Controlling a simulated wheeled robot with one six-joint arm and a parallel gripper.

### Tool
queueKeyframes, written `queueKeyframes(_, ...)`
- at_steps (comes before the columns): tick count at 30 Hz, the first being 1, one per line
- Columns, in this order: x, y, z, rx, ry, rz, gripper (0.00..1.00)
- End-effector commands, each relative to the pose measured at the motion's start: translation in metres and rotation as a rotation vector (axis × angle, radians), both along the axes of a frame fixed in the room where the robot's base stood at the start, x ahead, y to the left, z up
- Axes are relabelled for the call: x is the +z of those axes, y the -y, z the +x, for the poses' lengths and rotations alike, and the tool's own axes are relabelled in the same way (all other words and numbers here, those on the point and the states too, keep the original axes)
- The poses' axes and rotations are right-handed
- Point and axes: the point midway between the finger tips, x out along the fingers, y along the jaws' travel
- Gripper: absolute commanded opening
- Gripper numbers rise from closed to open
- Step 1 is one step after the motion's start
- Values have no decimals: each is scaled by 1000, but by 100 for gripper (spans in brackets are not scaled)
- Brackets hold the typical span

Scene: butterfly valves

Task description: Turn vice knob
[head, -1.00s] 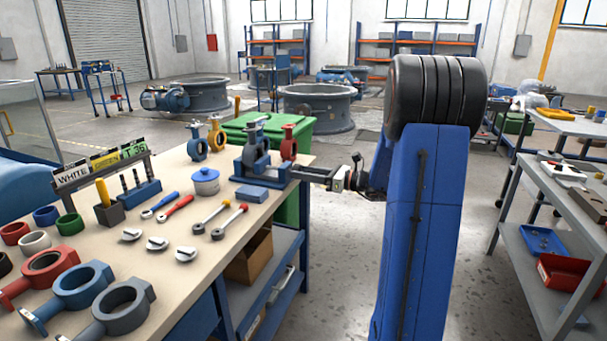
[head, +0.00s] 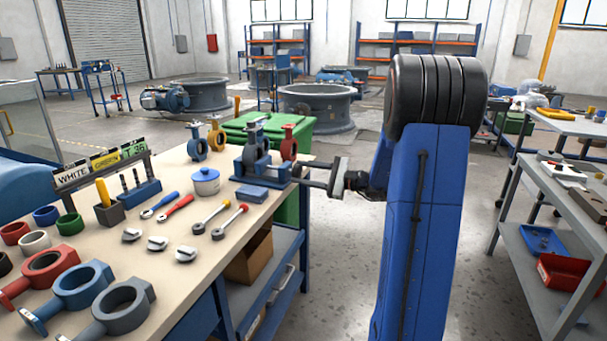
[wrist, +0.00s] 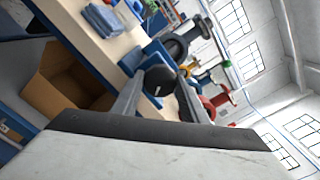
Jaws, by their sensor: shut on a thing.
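The blue vice (head: 243,168) stands at the far right corner of the workbench and holds a grey-blue valve body (head: 262,150). Its dark round knob (wrist: 159,80), with a short white mark on its face, shows in the wrist view. My gripper (head: 300,172) reaches in from the right, level with the vice's right side. In the wrist view my gripper (wrist: 160,88) has one finger on each side of the knob and is shut on it. In the head view the knob is too small and covered to make out clearly.
Yellow and red valve bodies (head: 289,143) stand close behind the vice. A green bin (head: 290,126) stands behind. The floor right of the bench is open.

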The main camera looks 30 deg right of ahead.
Motion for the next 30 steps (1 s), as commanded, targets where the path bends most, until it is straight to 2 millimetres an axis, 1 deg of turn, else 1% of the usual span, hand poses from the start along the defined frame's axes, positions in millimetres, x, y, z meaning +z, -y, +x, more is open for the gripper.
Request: queueKeyframes(30, -2, 0, -1, 2, 590, -759, 17)
